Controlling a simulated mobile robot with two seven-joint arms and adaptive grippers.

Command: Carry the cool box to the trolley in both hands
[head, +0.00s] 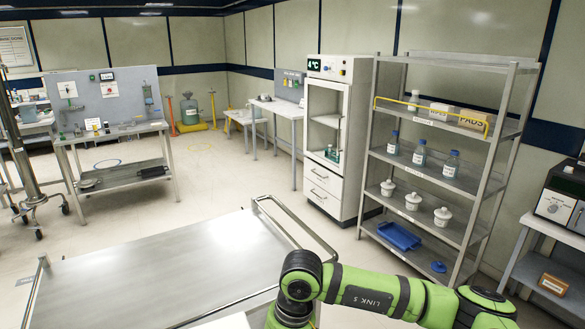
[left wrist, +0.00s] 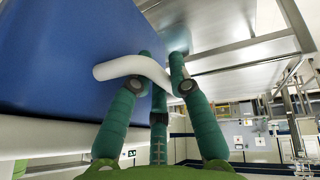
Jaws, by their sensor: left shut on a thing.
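The cool box (left wrist: 60,55) is a large blue body with a pale rim, filling the left of the left wrist view. Its white curved handle (left wrist: 130,66) lies between the green fingers of my left gripper (left wrist: 160,72), which is shut on it. In the head view only a pale surface at the bottom edge, perhaps the box's lid, shows. The trolley (head: 150,268) has a bare steel top with end rails and lies just ahead. My right arm crosses the lower right of the head view; its gripper is out of frame.
A steel shelf rack (head: 450,150) with bottles, white pots and a blue tray stands to the right. A white fridge cabinet (head: 332,135) is beside it. A workbench (head: 115,133) stands at the back left. Open floor (head: 215,180) lies beyond the trolley.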

